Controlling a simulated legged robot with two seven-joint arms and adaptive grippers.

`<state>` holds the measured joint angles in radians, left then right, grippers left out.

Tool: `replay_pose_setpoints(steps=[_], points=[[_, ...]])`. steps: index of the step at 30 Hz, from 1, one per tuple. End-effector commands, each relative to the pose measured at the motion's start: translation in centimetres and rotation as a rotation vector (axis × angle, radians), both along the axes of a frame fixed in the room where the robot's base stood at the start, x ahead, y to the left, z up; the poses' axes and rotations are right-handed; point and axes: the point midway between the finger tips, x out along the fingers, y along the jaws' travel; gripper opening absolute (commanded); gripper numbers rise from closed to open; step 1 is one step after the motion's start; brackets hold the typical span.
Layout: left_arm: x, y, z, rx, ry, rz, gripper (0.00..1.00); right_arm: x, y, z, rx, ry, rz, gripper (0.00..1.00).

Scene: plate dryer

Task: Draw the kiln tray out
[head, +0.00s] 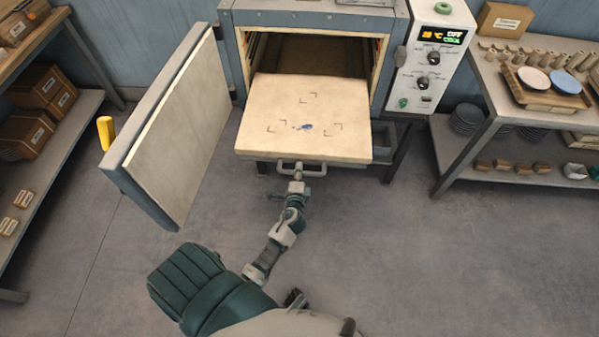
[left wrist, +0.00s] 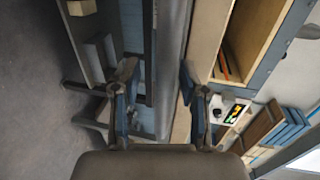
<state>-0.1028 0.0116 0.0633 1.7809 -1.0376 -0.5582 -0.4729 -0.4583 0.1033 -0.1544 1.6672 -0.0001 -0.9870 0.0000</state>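The pale kiln tray (head: 335,100) sticks well out of the kiln mouth (head: 310,50), its front edge over the floor. A grey handle (head: 313,171) is on its front. My left gripper (head: 298,177) is at this handle, reaching from below. In the left wrist view my left gripper's fingers (left wrist: 158,78) are spread apart. A wide grey bar runs between them, close to the right finger, with a gap beside the left finger. Whether this bar is the handle or the tray's front is hard to tell. My right gripper is not seen.
The kiln door (head: 170,130) stands open at the left, with a yellow handle (head: 106,132). The control panel (head: 432,60) is right of the mouth. A shelf with boxes (head: 45,90) is far left; a table with plates (head: 500,115) is right. The front floor is clear.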

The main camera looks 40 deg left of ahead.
Motion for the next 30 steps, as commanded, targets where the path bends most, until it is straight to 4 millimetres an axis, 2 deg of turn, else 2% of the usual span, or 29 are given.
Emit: replay_pose_setpoints(steps=[7, 10, 22, 27, 30], points=[[0.0, -0.2, 0.3, 0.002, -0.004, -0.001, 0.43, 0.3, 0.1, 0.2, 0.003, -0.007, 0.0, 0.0], [-0.7, -0.7, 0.4, 0.002, -0.004, -0.002, 0.43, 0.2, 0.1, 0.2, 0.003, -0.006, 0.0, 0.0], [-7.7, -4.6, 1.8, -0.003, 0.001, 0.0, 0.43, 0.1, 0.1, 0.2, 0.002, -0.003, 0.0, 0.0], [-9.4, -5.6, 2.2, -0.002, 0.0, -0.001, 0.43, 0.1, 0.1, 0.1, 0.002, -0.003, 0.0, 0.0], [-9.8, -5.9, 2.4, -0.002, -0.001, -0.001, 0.43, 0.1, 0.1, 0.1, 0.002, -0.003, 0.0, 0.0]])
